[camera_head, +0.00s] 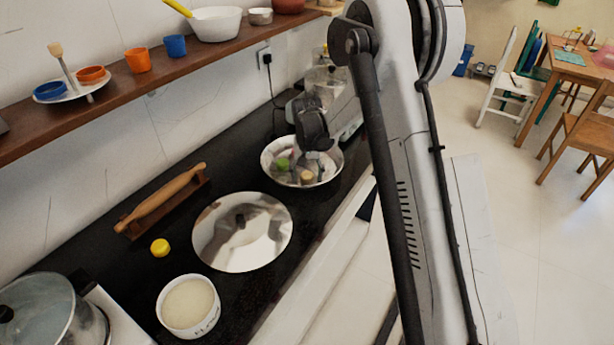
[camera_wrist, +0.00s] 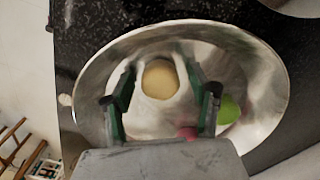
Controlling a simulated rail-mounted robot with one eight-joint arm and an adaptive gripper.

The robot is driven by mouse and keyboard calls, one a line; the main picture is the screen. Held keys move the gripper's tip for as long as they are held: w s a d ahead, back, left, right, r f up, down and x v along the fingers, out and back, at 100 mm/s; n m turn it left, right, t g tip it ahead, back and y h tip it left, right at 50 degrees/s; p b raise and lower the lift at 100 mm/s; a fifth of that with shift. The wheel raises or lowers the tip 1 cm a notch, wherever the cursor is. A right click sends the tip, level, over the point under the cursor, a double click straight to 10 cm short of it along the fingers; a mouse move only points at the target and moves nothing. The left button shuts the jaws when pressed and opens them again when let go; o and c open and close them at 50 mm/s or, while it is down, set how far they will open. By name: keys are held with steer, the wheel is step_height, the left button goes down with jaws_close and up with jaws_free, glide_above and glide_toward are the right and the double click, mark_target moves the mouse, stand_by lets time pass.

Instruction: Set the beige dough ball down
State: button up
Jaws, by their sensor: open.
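The beige dough ball (camera_wrist: 158,82) rests in a shiny metal bowl (camera_wrist: 258,75). In the head view the ball (camera_head: 307,177) shows near the front of the bowl (camera_head: 330,163). My gripper (camera_wrist: 160,72) is open, low over the bowl, with one finger on each side of the ball. A small gap seems to show beside the ball, though contact is hard to judge. In the head view my gripper (camera_head: 297,167) reaches down into the bowl and its fingertips are hard to make out.
A green ball (camera_wrist: 229,110) and a partly hidden pink-red ball (camera_wrist: 187,133) share the bowl. A round metal plate (camera_head: 225,245), a white tub (camera_head: 188,307), a yellow lid (camera_head: 160,247) and a rolling pin (camera_head: 170,195) are on the black counter. A shelf (camera_head: 110,98) runs above.

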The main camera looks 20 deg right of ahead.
mark_target(307, 175)
steer(key=s+r+t, duration=0.1)
steer(key=s+r, duration=0.2)
steer(key=r, duration=0.7)
steer(key=s+r, duration=0.4)
steer(key=r, duration=0.7)
steer(key=s+r+n+t, duration=0.15)
steer(key=s+r, duration=0.25)
steer(key=s, duration=0.5)
steer(key=s+r+n+t, duration=0.1)
steer(key=s+r+t, duration=0.25)
steer(key=s, duration=0.65)
steer(key=s+f+t, duration=0.1)
steer(key=s+f, duration=0.1)
steer(key=s, duration=0.8)
steer(key=shift+f, duration=0.15)
